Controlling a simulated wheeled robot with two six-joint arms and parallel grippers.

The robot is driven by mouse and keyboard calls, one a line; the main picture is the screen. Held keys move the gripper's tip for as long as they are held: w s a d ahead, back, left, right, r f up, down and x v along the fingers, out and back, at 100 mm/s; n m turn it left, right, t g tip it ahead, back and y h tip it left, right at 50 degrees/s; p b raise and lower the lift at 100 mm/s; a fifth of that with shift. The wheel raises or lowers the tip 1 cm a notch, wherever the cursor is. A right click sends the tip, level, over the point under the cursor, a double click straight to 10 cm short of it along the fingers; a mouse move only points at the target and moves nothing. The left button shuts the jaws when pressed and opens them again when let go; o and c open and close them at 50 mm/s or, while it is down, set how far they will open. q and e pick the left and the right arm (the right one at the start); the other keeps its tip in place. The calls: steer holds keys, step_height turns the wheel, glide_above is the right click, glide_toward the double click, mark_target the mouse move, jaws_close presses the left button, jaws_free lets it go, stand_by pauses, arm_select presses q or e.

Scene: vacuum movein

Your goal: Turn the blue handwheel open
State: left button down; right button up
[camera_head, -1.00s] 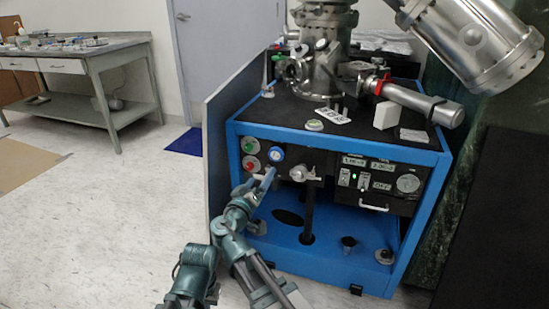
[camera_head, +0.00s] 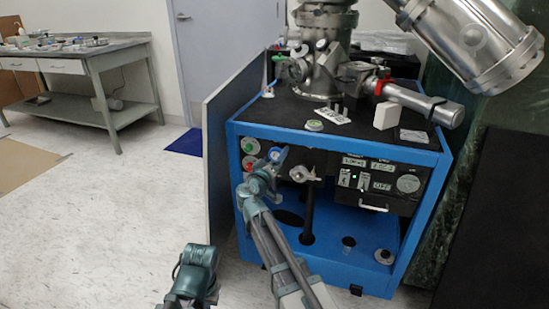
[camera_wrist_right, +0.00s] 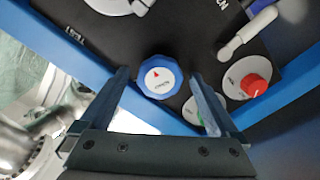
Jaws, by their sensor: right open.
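The blue handwheel (camera_head: 275,152) is on the black front panel of the blue-framed cabinet. In the right wrist view the handwheel (camera_wrist_right: 160,78) shows its white centre with a red arrow mark. My right gripper (camera_head: 277,160) is in front of the panel at the handwheel and partly covers it in the head view. In the right wrist view its two fingers stand wide apart, one on each side of the handwheel, with visible gaps. Whether the fingertips reach the wheel's depth I cannot tell.
A red knob (camera_wrist_right: 253,85) and a green knob (camera_head: 251,146) sit close beside the handwheel; a finger partly hides the green one in the wrist view. A silver valve (camera_head: 300,173) is to the right. The cabinet's blue frame (camera_head: 340,143) edges the panel.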

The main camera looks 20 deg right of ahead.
steer(key=c, duration=1.4)
steer(key=shift+o, duration=0.2)
steer(key=shift+n, duration=0.8)
steer(key=o, duration=1.4)
steer(key=shift+c, duration=0.2)
steer(key=v, duration=1.4)
